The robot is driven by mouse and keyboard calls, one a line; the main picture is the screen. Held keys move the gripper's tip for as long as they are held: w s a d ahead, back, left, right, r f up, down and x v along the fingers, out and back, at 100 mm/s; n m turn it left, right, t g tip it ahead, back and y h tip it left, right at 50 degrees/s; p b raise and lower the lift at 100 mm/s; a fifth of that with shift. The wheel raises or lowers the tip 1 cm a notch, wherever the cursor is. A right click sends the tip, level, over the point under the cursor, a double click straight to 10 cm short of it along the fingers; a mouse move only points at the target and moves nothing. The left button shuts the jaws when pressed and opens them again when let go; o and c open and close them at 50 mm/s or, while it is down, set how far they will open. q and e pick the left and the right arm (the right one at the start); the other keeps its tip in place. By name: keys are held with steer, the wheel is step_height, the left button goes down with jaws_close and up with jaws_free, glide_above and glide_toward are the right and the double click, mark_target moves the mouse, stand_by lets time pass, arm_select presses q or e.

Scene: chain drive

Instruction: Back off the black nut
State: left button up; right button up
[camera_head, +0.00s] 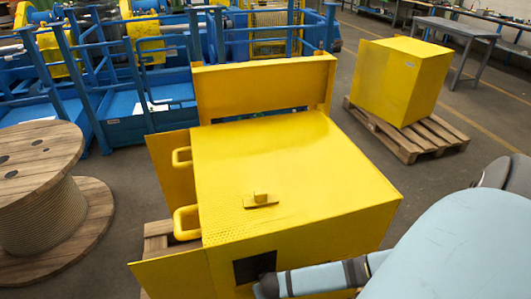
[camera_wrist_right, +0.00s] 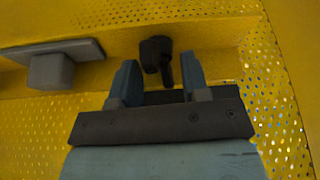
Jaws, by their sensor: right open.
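The black nut (camera_wrist_right: 156,52) shows in the right wrist view as a dark, rounded piece with a short part hanging down, against a yellow wall. My right gripper (camera_wrist_right: 160,68) is open there, with one blue-grey finger on each side of the nut's lower part. I cannot tell whether either finger touches it. In the head view my right arm reaches to a dark square opening (camera_head: 254,266) in the front of the yellow housing (camera_head: 300,160); the fingers and the nut are hidden there. My left gripper is in neither view.
A grey block on a plate (camera_wrist_right: 52,68) sits left of the nut inside the perforated yellow guard. Two yellow handles (camera_head: 186,222) stick out on the housing's left. A wooden spool (camera_head: 40,190) stands left; a yellow box (camera_head: 402,80) on a pallet stands back right.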

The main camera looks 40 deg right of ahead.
jaws_close()
steer(key=shift+n+p, duration=0.35)
steer(key=shift+n, duration=0.15)
steer(key=shift+d+r+n+y+p, duration=0.1)
steer(key=shift+n+y+p, duration=0.45)
steer(key=shift+n, duration=0.25)
steer(key=shift+d+n+y+p, duration=0.15)
steer(key=shift+n+y+p, duration=0.4)
steer(key=shift+n, duration=1.05)
steer(key=shift+t, duration=0.3)
jaws_free()
